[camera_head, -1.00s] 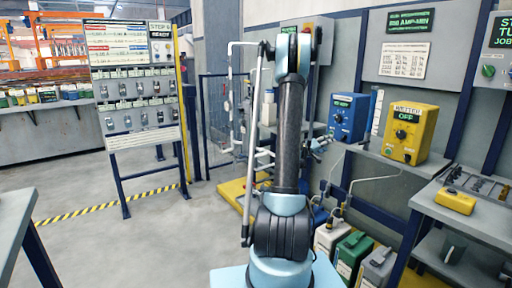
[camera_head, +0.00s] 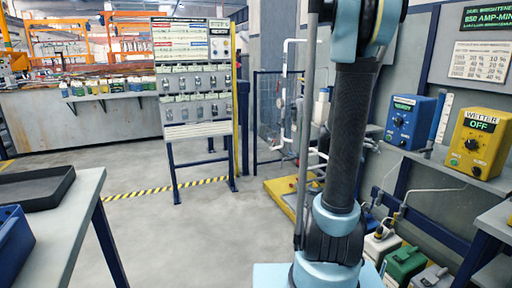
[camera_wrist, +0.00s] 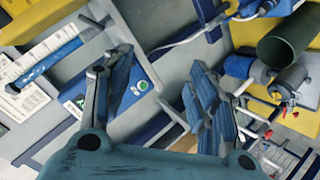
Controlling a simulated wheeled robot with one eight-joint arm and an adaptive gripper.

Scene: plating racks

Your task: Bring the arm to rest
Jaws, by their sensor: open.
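My arm stands upright right of centre in the head view, its upper part cut off by the top edge. My gripper is not seen there. In the wrist view my gripper (camera_wrist: 155,82) is open, its two blue-grey fingers spread apart with nothing held between them. Behind the fingers are a blue box with a green mark (camera_wrist: 138,86) and grey panels, seen tilted. My gripper appears apart from them, but the exact distance cannot be told.
A blue control box (camera_head: 409,122) and a yellow one (camera_head: 477,143) stand on the right. A display board (camera_head: 196,80) stands left of centre. A grey table (camera_head: 75,212) at left bears a dark tray (camera_head: 62,186) and a blue bin (camera_head: 12,240). Floor between is clear.

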